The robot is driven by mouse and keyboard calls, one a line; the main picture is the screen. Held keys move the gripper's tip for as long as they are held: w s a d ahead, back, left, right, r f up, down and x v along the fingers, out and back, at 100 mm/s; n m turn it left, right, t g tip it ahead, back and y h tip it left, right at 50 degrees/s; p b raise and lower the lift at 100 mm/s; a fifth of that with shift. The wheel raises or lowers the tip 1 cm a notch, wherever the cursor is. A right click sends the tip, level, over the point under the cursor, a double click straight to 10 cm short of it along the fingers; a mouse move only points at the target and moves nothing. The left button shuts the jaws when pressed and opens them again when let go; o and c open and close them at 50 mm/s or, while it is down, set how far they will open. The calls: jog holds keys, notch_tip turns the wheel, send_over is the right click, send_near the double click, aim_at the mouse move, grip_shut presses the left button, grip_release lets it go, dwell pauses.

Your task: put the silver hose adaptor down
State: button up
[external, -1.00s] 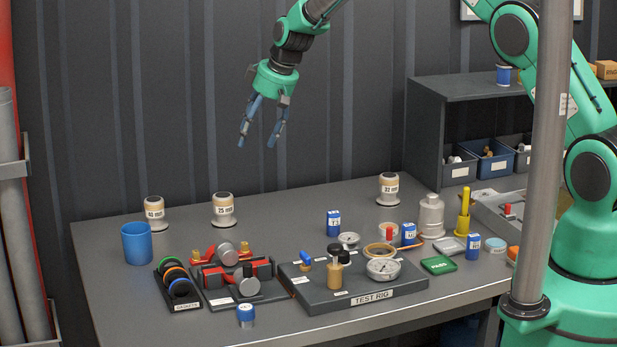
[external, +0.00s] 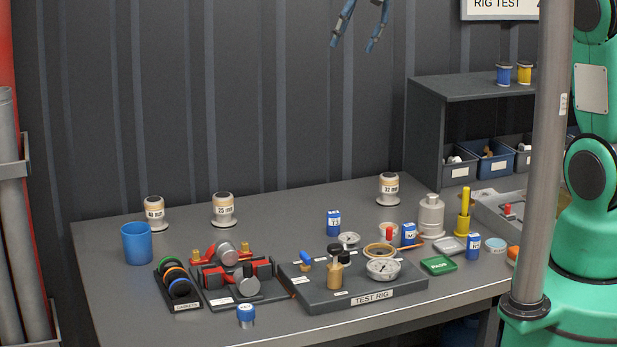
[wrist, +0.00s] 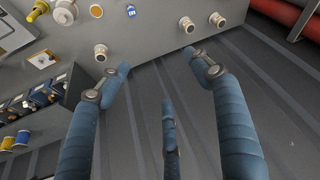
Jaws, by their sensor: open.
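My gripper (external: 352,48) is open and empty, high above the back of the bench near the wall. Its blue fingers also show spread apart in the wrist view (wrist: 158,64), with nothing between them. I cannot tell for certain which piece is the silver hose adaptor. Three beige and silver couplings with size labels stand upright at the back: left (external: 154,209), middle (external: 224,206) and right (external: 389,187). A plain silver-grey necked cylinder (external: 431,217) stands at the right.
A test rig (external: 372,295) with a gauge (external: 383,268) occupies the bench's middle front. A blue cup (external: 137,245) stands at left, and a shelf unit (external: 473,87) with bins at the back right. The bench (external: 290,215) is bare between the middle and right couplings.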

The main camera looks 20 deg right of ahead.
jog(key=s+d+r+m, duration=0.1)
jog(key=s+d+r, duration=0.25)
jog(key=s, duration=0.65)
jog(key=s+d+r+m+t+h, duration=0.1)
jog(key=s+d+r, duration=0.1)
jog(key=s+d, duration=0.5)
jog(key=s+d+r+m, duration=0.1)
jog(key=s+d+r, duration=0.15)
jog(key=s, duration=0.95)
jog(key=s+d+f+m+h, duration=0.1)
jog(key=s+d+f+m, duration=0.1)
jog(key=s, duration=0.9)
jog(key=shift+s+d+f, duration=0.15)
jog(key=shift+d+f, duration=0.45)
jog(key=shift+d, duration=0.2)
jog(key=shift+f, duration=0.1)
notch_tip(320, 180, down, 15)
jog(key=b, duration=1.5)
jog(key=shift+c, duration=0.2)
